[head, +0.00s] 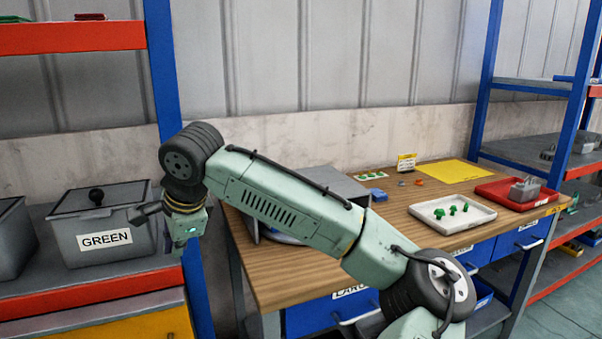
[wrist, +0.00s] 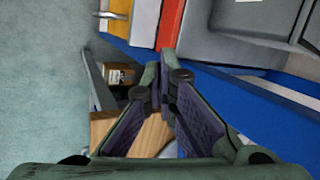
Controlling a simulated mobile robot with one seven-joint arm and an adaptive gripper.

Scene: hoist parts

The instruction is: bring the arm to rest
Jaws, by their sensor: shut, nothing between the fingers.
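My arm reaches up and left across the head view, over the near left part of the wooden workbench (head: 290,285). My gripper (head: 178,250) hangs at the arm's far left end, in front of the blue shelf post (head: 165,75). It is beside the grey bin labelled GREEN (head: 100,222), to the bin's right. In the wrist view the purple-padded fingers (wrist: 165,85) come together at their tips, with nothing between them.
A white tray (head: 425,218) with green pieces, a red tray (head: 493,193) with grey parts and a yellow mat (head: 452,171) lie on the bench. A grey box-like thing stands behind my arm, partly hidden. Another shelf rack (head: 520,150) stands at the right.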

